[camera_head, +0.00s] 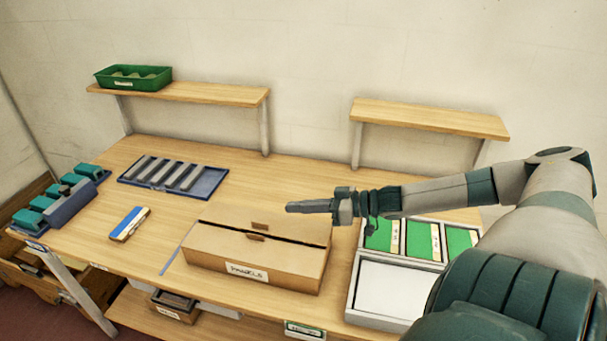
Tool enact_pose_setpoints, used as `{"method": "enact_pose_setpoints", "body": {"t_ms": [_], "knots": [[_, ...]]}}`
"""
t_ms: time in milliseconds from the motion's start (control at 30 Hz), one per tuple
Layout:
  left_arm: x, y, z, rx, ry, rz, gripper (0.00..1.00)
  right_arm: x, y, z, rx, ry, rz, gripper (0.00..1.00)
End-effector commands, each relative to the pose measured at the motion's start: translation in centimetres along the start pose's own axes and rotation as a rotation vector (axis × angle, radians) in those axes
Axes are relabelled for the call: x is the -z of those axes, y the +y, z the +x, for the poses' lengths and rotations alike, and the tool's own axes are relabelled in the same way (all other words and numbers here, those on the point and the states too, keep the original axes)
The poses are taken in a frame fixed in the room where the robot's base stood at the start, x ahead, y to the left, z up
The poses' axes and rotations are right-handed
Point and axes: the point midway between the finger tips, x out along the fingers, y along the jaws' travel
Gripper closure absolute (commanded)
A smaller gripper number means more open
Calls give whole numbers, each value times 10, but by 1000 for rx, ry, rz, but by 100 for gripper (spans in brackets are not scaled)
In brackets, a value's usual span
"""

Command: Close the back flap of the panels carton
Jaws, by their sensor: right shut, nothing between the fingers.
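The panels carton (290,281) is a brown cardboard box with a "PANELS" label on its front, standing on the wooden bench. Its front flap (225,242) lies flat over the top. Its back flap (230,214) lies over the rear half, flat or nearly flat, with a small tab at its edge. A narrow dark gap runs between the two flaps. My right gripper (289,207) is shut and empty, its tips above the back flap; whether they touch it I cannot tell. My left gripper is out of view.
Right of the carton is a grey divided tray (350,302) with green-and-white packs. To the left are a blue-and-white block (129,223), a blue tray (209,192) with grey bars, and teal items (42,203). Two shelves (185,93) (428,117) stand behind; one holds a green bin (131,78).

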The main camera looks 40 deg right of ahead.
Motion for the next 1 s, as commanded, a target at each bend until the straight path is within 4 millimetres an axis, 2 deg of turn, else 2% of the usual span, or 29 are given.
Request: {"method": "enact_pose_setpoints", "body": {"t_ms": [400, 800, 1000], "knots": [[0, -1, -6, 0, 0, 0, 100, 1, 0, -14, 0, 0, -1, 100], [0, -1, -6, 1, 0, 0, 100, 0, -1, -13, 1, 1, -2, 100], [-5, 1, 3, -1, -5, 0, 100, -2, -6, -8, 25, -2, -20, 100]]}}
